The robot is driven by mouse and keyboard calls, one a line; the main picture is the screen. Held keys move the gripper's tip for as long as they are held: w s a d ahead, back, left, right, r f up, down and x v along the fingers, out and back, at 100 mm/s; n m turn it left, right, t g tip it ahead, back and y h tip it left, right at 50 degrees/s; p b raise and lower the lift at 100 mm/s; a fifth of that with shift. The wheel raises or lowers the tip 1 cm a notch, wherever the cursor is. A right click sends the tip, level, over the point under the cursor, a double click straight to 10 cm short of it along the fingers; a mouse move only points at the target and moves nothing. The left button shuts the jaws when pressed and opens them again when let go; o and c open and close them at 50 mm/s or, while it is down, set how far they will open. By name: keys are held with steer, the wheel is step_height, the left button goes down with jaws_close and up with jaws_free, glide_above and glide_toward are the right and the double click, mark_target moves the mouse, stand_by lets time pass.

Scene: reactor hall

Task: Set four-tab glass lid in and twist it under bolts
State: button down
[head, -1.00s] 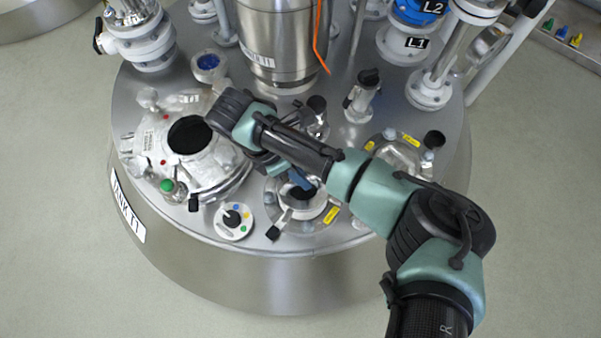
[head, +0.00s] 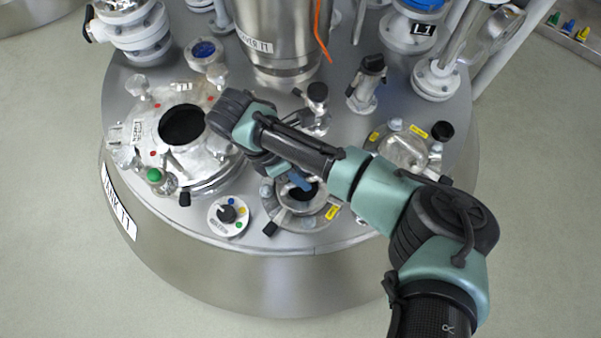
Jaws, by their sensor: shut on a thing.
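My gripper (head: 293,180) is beneath my forearm, over the small round port (head: 318,214) at the front middle of the steel tank top. My wrist hides most of the gripper. A blue piece shows at its end, just above the port's dark centre. It is shut; the glass lid in it is almost wholly hidden, so its tabs and tilt cannot be told, nor whether it touches the port. The port has a metal rim, yellow labels and a black-tipped fitting at its lower left.
A large open manhole (head: 183,126) with clamps is on the left. Another round port (head: 405,152) with bolts and yellow labels is partly behind my arm. A steel column (head: 278,50) and valves stand at the back.

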steer(key=shift+r, duration=0.1)
steer(key=shift+n+t+p, duration=0.3)
steer(key=shift+n+p, duration=0.35)
steer(key=shift+n, duration=0.05)
steer(key=shift+s+n+t+p, duration=0.1)
steer(key=shift+n+t+p, duration=0.5)
steer(key=shift+n+p, duration=0.6)
steer(key=c, duration=0.8)
jaws_free()
steer(key=shift+n, duration=0.3)
steer(key=shift+o, duration=0.2)
step_height(320, 180, up, 6)
steer(key=p, duration=0.7)
